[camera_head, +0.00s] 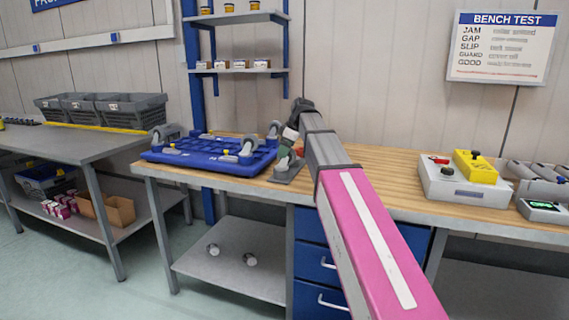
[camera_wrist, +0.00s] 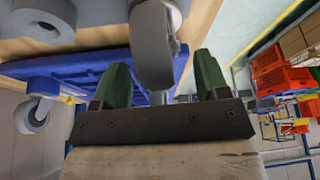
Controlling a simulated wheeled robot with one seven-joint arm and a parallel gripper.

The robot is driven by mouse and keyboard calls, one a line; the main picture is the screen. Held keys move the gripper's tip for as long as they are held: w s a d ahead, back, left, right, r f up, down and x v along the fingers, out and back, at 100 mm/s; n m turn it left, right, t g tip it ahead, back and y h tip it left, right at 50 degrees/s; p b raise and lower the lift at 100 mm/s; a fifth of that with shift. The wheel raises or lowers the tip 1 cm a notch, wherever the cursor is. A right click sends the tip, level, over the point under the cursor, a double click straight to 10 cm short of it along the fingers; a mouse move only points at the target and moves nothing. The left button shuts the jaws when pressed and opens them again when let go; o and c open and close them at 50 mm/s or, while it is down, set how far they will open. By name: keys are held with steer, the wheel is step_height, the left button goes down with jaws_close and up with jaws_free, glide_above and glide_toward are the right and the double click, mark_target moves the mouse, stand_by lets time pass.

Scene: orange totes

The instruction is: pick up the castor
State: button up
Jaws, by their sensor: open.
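My gripper (camera_wrist: 161,66) is open, with its two green fingers spread in the wrist view. A castor's grey wheel (camera_wrist: 152,45) shows between them, with a gap to the right finger; I cannot tell whether the left finger touches it. In the head view my gripper (camera_head: 287,150) is at the right end of the blue dolly (camera_head: 190,158), partly hidden by my arm. A grey castor (camera_head: 287,168) stands on the bench just below it, beside the dolly. Other castors sit on the upturned dolly, including one at its left corner (camera_head: 160,135).
The wooden bench (camera_head: 400,170) is clear between my arm and a grey box with a yellow block (camera_head: 475,165). Wall shelves (camera_head: 238,70) stand behind the dolly. Two small wheels (camera_head: 249,259) lie on the lower shelf. Grey bins (camera_head: 130,108) stand on the left table.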

steer(key=shift+x, duration=1.2)
steer(key=shift+c, duration=0.3)
jaws_close()
steer(key=shift+r, duration=0.1)
steer(key=r, duration=0.4)
steer(key=shift+a+r, duration=0.25)
steer(key=shift+a, duration=0.1)
steer(key=s+a+r, duration=0.3)
steer(key=a+r, duration=0.3)
steer(key=a, duration=0.4)
steer(key=shift+a+r, duration=0.15)
steer(key=shift+a, duration=0.1)
